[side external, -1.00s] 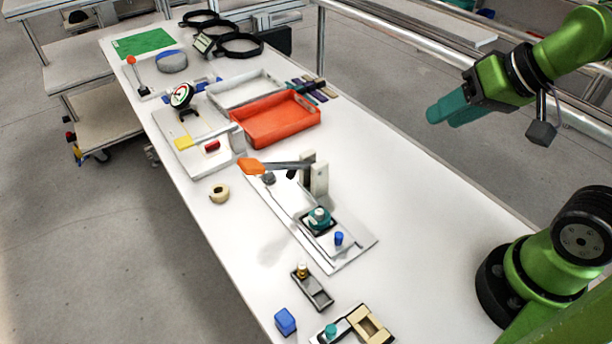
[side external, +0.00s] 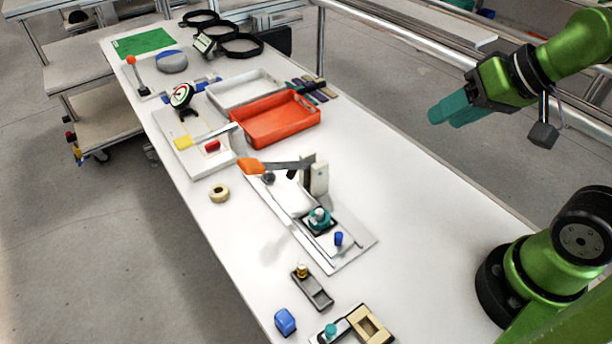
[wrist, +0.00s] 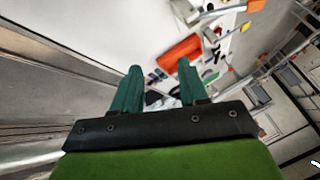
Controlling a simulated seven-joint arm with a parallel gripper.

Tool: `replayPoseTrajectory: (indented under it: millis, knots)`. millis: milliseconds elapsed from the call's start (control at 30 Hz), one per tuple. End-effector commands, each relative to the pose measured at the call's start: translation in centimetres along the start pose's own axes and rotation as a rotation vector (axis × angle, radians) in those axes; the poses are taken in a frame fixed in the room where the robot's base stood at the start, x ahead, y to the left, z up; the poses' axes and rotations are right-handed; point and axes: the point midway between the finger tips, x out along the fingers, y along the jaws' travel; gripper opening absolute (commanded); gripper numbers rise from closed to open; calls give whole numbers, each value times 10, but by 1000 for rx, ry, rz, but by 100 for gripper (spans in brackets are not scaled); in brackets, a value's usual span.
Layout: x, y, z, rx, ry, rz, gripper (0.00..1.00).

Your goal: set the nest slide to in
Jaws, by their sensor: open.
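A white base plate (side external: 350,258) in the middle of the table carries a press-like fixture with an upright post (side external: 319,178) and an orange-ended lever (side external: 251,167). On it, a dark square nest with a teal part (side external: 319,217) sits in front of the post. A small blue knob (side external: 338,239) stands beside it, towards the plate's near end; I take these to be the nest slide. My gripper (side external: 446,113) is open and empty, high above the right edge of the table, well apart from the fixture. Its teal fingers (wrist: 160,72) show spread in the wrist view.
A small dark slide block with a brass knob (side external: 302,270), a blue block (side external: 285,321) and a beige-framed fixture (side external: 369,326) lie near the front. An orange tray (side external: 277,119) and a white tray (side external: 245,88) stand behind. The table right of the fixture is clear.

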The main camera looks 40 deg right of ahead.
Motion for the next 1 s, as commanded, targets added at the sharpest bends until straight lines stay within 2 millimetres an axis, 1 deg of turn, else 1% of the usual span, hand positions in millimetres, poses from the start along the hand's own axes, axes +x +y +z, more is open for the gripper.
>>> replayPoseTrajectory:
  millis: [500,567,600,667,767,867,1000]
  knots:
    - [0,-1,0,-3,-1,-2,44]
    - [3,-4,4,-17,-21,-7,44]
    - [8,-7,7,-31,-47,-9,44]
    - [16,-16,11,-66,-92,-13,44]
    - [32,-39,16,-149,-195,-8,44]
    - [50,-67,25,-236,-315,17,44]
    - [74,-105,42,-338,-463,84,44]
